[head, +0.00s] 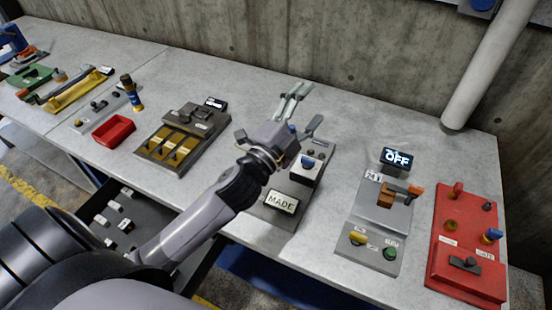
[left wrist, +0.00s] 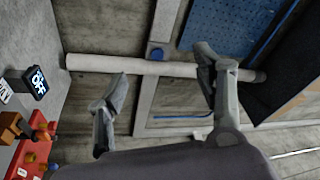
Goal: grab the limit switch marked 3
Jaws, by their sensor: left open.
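My left gripper (head: 301,108) is raised over the middle of the workbench in the head view, with its fingers spread and nothing between them. In the left wrist view both fingers (left wrist: 160,78) stand wide apart, with the wall and a pale pipe beyond. Several small light blocks (head: 112,222) lie in a dark open drawer (head: 150,213) below the bench, at the lower left of the head view. They may be the limit switches, but no number can be read on them. The gripper is far up and right of them. My right gripper is not in view.
The workbench carries a red tray (head: 113,130), a panel with yellow switches (head: 172,145), a panel labelled MADE (head: 282,201), a grey panel with an OFF display (head: 397,158) and a red panel (head: 467,240). My left arm crosses in front of the bench beside the drawer.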

